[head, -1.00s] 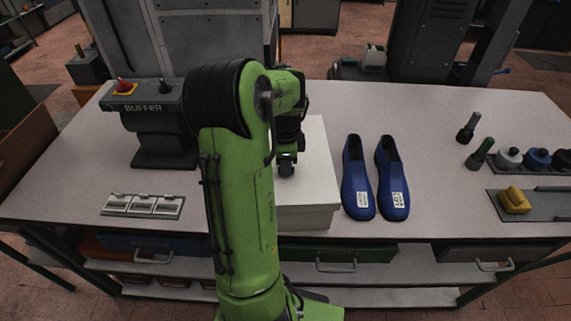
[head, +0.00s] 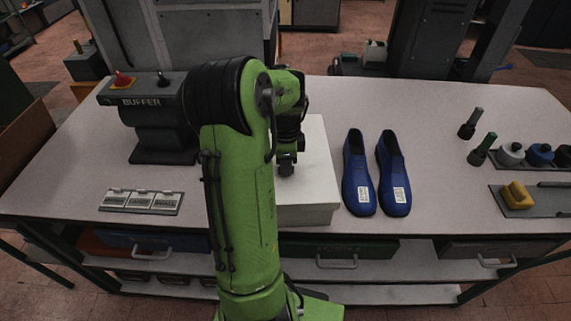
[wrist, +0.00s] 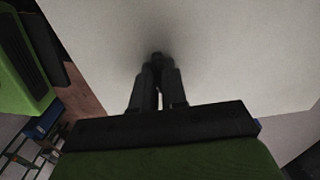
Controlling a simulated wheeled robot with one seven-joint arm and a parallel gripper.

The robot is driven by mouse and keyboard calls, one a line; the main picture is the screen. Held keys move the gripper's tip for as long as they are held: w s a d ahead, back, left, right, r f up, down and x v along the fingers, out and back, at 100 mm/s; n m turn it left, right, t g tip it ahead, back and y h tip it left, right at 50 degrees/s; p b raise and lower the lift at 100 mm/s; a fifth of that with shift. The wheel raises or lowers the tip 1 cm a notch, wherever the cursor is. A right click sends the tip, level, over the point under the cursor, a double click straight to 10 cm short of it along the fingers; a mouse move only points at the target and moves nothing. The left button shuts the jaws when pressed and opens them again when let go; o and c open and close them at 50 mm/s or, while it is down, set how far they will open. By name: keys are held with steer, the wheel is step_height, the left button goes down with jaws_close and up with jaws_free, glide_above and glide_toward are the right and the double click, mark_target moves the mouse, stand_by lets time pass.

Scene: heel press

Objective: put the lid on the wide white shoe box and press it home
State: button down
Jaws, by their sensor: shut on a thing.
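The wide white shoe box (head: 305,216) stands on the bench, left of the blue shoes and partly hidden behind my arm. Its white lid (head: 315,150) lies over the top, and it fills much of the wrist view (wrist: 225,50). A lid edge shows above the box's front wall; I cannot tell whether it is fully down. My gripper (head: 287,168) points down at the middle of the lid. In the wrist view my gripper (wrist: 158,62) has its fingers close together at the lid, shut on it; the gripped part is dark and mostly hidden.
Two blue shoes (head: 376,175) stand close to the box's right side. The buffer machine (head: 155,115) and a label tray (head: 141,202) are at the left. Bottles (head: 540,154) and a yellow sponge (head: 517,196) are at the right.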

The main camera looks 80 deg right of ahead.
steer(key=shift+a+f, duration=0.1)
steer(key=shift+f, duration=0.75)
stand_by(3.0)
steer(key=c, duration=1.1)
jaws_free()
steer(key=shift+o, duration=0.2)
steer(key=o, duration=0.5)
steer(key=shift+c, duration=0.2)
steer(key=shift+r, duration=0.1)
step_height(320, 180, up, 7)
steer(key=p, duration=0.5)
steer(key=shift+r+p, duration=0.1)
steer(key=shift+p, duration=0.2)
